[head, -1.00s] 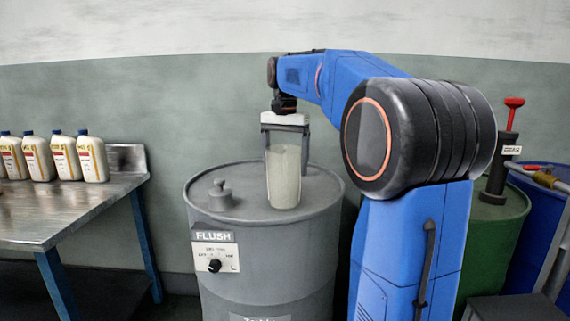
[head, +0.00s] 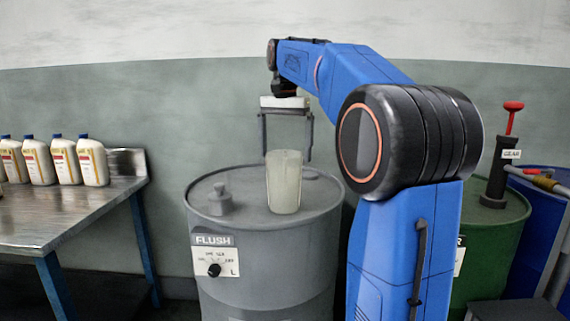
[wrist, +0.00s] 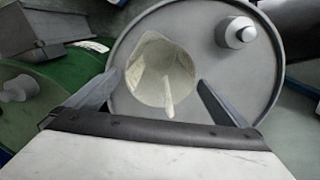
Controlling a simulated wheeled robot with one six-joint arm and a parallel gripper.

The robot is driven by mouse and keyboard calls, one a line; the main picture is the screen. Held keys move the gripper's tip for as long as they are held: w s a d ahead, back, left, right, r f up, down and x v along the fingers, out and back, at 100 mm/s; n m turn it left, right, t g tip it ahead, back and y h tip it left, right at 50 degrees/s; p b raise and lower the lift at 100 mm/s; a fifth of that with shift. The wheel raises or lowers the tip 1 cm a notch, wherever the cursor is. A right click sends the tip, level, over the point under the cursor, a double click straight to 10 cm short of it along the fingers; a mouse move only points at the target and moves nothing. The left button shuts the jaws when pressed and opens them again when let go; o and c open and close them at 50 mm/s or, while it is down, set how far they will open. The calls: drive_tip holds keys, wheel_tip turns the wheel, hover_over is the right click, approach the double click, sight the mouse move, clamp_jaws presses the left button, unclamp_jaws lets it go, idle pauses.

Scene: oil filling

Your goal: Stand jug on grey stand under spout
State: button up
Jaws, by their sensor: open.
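A pale, translucent jug (head: 284,182) stands upright on top of the grey drum (head: 263,262) labelled FLUSH. In the wrist view the jug (wrist: 160,72) is seen from above, with its handle towards my gripper. My gripper (head: 286,158) is open and above the jug, its fingers spread to either side; it also shows in the wrist view (wrist: 150,92). The fingers look apart from the jug. I cannot make out a grey stand or a spout.
A grey cap (head: 220,198) sits on the drum lid left of the jug. A metal table (head: 75,205) with several white bottles (head: 92,160) is at left. A green drum (head: 492,240) with a red-handled pump (head: 499,165) and a blue drum are at right.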

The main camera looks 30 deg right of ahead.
wheel_tip(320, 180, up, 6)
drive_tip(key=shift+r, duration=0.2)
